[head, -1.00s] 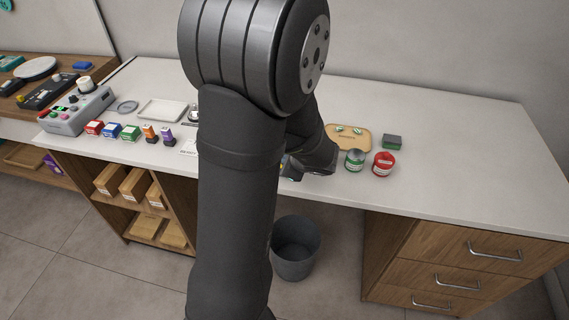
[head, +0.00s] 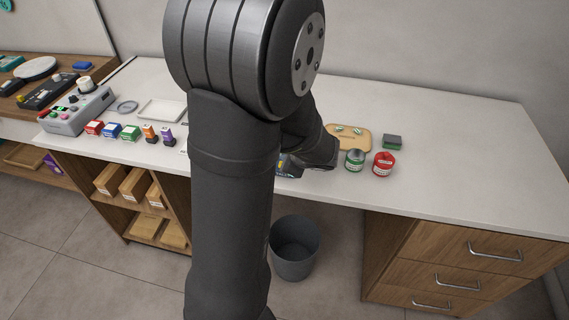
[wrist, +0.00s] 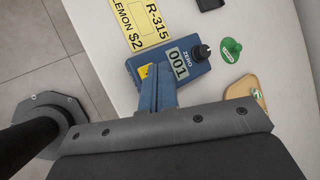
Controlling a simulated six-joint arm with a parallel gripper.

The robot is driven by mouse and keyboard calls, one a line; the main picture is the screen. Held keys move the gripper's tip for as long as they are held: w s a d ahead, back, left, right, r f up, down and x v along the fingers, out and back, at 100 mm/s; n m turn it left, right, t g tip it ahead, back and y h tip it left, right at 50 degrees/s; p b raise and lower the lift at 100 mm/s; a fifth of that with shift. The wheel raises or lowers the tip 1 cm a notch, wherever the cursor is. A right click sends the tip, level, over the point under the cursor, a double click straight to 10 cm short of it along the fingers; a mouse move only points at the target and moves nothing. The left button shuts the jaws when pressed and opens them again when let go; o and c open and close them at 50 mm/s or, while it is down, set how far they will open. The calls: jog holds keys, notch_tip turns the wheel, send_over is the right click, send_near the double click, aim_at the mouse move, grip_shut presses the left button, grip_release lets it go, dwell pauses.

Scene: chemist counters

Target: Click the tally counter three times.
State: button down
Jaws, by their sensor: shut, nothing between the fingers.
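The tally counter (wrist: 197,67) is a blue box in the wrist view, with a black knob, a small "ZERO" label and a counting window that appears to read 001. My gripper (wrist: 158,70) is shut and empty, its fingertips over the counter's left part beside a yellow patch. I cannot tell whether the tips touch the counter. In the head view my arm covers most of this area, and the counter cannot be made out clearly.
Green (head: 355,160) and red (head: 383,164) tins stand to the right. A bin (head: 295,248) stands below.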

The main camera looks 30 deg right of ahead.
jog(key=shift+r, duration=2.5)
dwell(0.8)
notch_tip(320, 180, up, 4)
jog(key=shift+f, duration=0.1)
dwell(0.3)
jog(key=shift+f, duration=4.4)
jog(key=shift+f, duration=0.15)
jog(key=shift+f, duration=0.3)
